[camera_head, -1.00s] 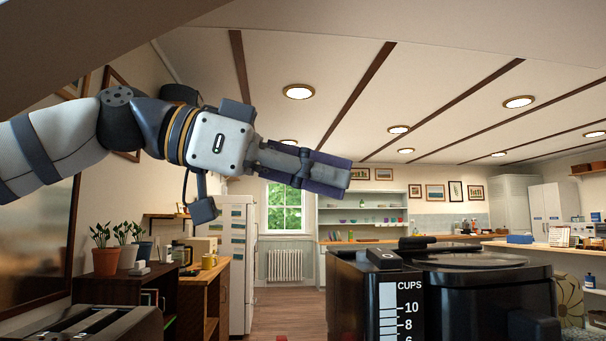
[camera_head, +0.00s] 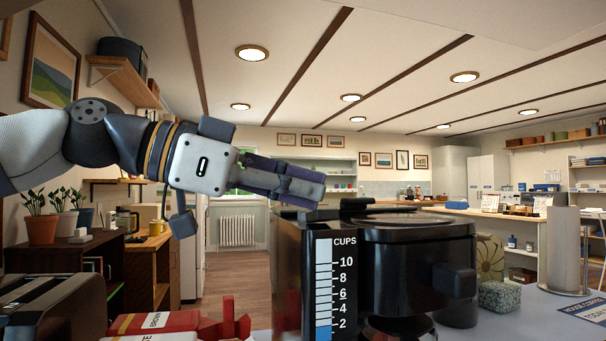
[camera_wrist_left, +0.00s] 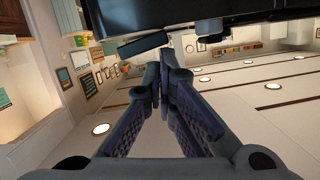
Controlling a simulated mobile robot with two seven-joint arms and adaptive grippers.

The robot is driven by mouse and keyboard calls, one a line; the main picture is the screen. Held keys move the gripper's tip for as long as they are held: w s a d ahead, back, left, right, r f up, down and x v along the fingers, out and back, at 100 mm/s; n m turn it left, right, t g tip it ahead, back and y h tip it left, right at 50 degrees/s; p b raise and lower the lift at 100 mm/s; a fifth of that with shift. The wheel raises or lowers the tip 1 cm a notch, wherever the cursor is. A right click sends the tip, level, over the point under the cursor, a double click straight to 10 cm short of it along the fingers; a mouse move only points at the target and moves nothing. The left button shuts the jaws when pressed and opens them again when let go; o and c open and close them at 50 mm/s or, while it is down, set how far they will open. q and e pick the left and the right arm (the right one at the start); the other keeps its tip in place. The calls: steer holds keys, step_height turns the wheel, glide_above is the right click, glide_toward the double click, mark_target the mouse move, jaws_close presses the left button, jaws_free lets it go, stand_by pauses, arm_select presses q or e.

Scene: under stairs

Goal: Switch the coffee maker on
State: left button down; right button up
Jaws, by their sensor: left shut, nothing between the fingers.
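The black coffee maker (camera_head: 400,240) stands close in front of me, with a white CUPS scale on its front and a blue band at the scale's lower end. A raised dark piece (camera_head: 356,203) sits on its top; I cannot tell its switch position. My left gripper (camera_head: 316,190) is shut and empty, its tips just above and left of the coffee maker's top. In the left wrist view, the gripper (camera_wrist_left: 162,60) points toward the dark coffee maker body (camera_wrist_left: 210,12) and a dark flat piece (camera_wrist_left: 143,45) jutting from it. My right gripper is not in view.
A red and white packet (camera_head: 165,322) and a red object (camera_head: 228,318) lie left of the coffee maker, near a dark toaster-like appliance (camera_head: 50,300). A patterned box (camera_head: 499,296), a paper roll (camera_head: 564,250) and a printed sheet (camera_head: 590,312) are to the right.

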arm_select(q)
steer(key=v, duration=1.2)
steer(key=shift+s+r, duration=0.1)
